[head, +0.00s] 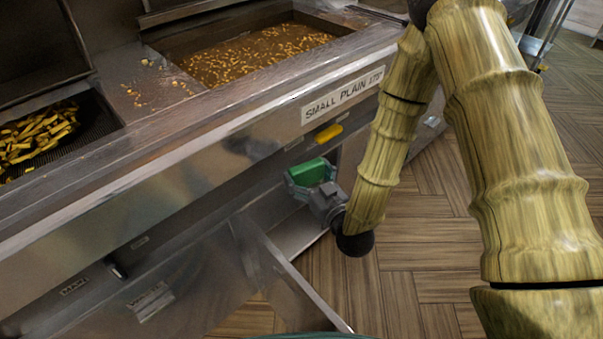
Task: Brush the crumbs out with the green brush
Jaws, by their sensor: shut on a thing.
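My gripper (302,188) is shut on a green block-like thing (309,171), which looks like the green brush. Any bristles are hidden from this view. The gripper holds it low in front of the fryer, below the front rim and beside the open cabinet. Small yellow-brown crumbs (150,91) lie scattered on the steel ledge between the two bays, up and to the left of my gripper. The brush is apart from them.
The vat (225,62) of brown oil holds many floating bits. A dark basket (88,125) with fries is at left. The steel front rim (215,113) lies between gripper and crumbs. A yellow handle (328,133) sits under the label. A cabinet door (275,270) stands open below.

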